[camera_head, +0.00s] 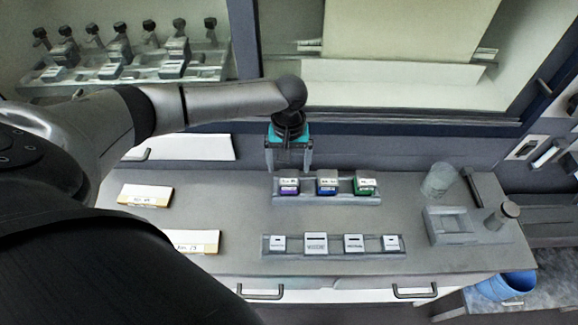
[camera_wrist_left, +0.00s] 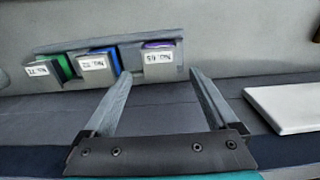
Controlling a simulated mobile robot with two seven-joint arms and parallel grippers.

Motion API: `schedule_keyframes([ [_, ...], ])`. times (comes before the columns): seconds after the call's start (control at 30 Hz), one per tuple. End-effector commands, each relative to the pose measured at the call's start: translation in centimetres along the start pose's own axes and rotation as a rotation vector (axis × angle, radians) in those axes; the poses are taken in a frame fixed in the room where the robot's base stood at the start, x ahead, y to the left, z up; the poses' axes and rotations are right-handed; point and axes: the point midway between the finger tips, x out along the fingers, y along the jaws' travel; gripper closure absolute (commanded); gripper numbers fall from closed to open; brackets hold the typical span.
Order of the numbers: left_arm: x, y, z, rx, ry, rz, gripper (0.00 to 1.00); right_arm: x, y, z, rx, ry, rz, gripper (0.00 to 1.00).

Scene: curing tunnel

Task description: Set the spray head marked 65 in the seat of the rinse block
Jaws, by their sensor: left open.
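Three spray heads sit in a grey rack (camera_head: 330,198) at the middle of the bench: a purple one (camera_head: 289,186), a blue one (camera_head: 327,184) and a green one (camera_head: 365,185). In the left wrist view the purple one's label (camera_wrist_left: 158,58) looks upside down and seems to read 65; the blue (camera_wrist_left: 97,63) and green (camera_wrist_left: 42,70) ones stand left of it. My left gripper (camera_head: 289,169) is open and empty, behind and above the purple head. A grey block with a recess (camera_head: 450,226), likely the rinse block, is at the right. My right gripper is not in view.
A front rack (camera_head: 330,252) holds several pale labelled blocks. A clear cup (camera_head: 438,180) and a knobbed post (camera_head: 500,215) stand by the grey block. White-labelled cards (camera_head: 146,195) lie at left. A blue bucket (camera_head: 508,288) is below the bench's right end.

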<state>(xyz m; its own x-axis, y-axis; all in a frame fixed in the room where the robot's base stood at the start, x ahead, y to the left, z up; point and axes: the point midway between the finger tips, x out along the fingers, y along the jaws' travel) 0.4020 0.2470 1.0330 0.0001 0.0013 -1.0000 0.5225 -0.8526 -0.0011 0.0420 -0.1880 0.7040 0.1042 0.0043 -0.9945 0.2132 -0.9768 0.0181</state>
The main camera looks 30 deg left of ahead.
Motion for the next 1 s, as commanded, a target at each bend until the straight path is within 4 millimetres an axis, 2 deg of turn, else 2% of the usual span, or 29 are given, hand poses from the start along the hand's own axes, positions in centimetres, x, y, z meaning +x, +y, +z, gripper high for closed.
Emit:
schedule_keyframes([
  [0.03,0.9,0.0,0.0,0.000,0.001,0.000,0.07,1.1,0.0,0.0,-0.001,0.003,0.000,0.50],
  [0.2,2.3,0.0,0.0,0.000,0.000,0.001,0.07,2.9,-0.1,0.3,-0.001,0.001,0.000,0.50],
  [0.43,4.5,0.1,0.1,0.000,-0.002,0.000,0.07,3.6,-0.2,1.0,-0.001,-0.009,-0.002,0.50],
  [0.77,4.8,0.1,0.0,0.000,-0.001,0.001,0.07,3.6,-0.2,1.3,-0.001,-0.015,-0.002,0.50],
  [1.0,4.7,0.1,0.0,0.000,-0.001,0.001,0.21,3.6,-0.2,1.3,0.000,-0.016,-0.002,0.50],
])
